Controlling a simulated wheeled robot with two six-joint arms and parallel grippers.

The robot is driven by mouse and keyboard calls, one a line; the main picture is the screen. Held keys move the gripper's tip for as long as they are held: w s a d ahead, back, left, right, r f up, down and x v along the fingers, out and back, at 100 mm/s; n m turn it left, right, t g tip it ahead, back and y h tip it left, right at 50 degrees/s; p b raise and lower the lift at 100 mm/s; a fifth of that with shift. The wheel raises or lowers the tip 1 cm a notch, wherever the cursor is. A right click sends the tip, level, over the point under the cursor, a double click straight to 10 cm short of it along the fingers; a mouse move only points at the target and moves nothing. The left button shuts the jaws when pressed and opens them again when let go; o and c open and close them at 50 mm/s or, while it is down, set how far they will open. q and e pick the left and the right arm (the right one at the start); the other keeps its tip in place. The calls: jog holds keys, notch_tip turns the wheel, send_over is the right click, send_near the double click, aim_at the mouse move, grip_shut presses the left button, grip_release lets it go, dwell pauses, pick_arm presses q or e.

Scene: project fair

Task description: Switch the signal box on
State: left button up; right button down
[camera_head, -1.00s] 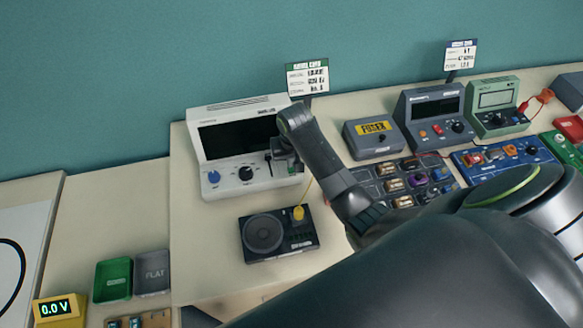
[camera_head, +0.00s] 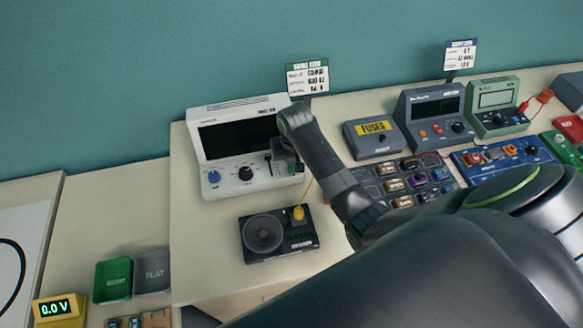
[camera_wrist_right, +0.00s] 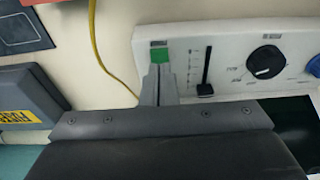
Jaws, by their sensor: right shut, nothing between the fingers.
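The signal box, as I take it, is the white unit (camera_head: 240,108) with a dark screen, a blue knob, a black knob and a slider. Its panel (camera_wrist_right: 225,42) shows upside down in the right wrist view. A small green switch (camera_wrist_right: 160,54) sits at the panel's end, beside the black slider (camera_wrist_right: 206,72). My right gripper (camera_head: 287,166) is at the box's right front. In the wrist view its fingers (camera_wrist_right: 158,76) are shut and empty, with tips at the green switch; whether they touch it I cannot tell. My left gripper is out of view.
A black speaker unit (camera_head: 262,236) with a yellow plug and cable lies in front of the box. A grey fuse box (camera_head: 358,142) and several instruments stand to the right. Green and grey trays (camera_head: 112,281) are at the left front.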

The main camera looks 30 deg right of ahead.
aim_at(292, 170)
jog(key=shift+f+b, duration=0.3)
jog(key=shift+f, duration=0.5)
dwell(0.4)
jog(key=shift+r+p, duration=0.95)
jog(key=shift+r, duration=0.4)
notch_tip(292, 170, up, 7)
jog(key=shift+r, duration=0.2)
jog(key=shift+s+f, duration=0.1)
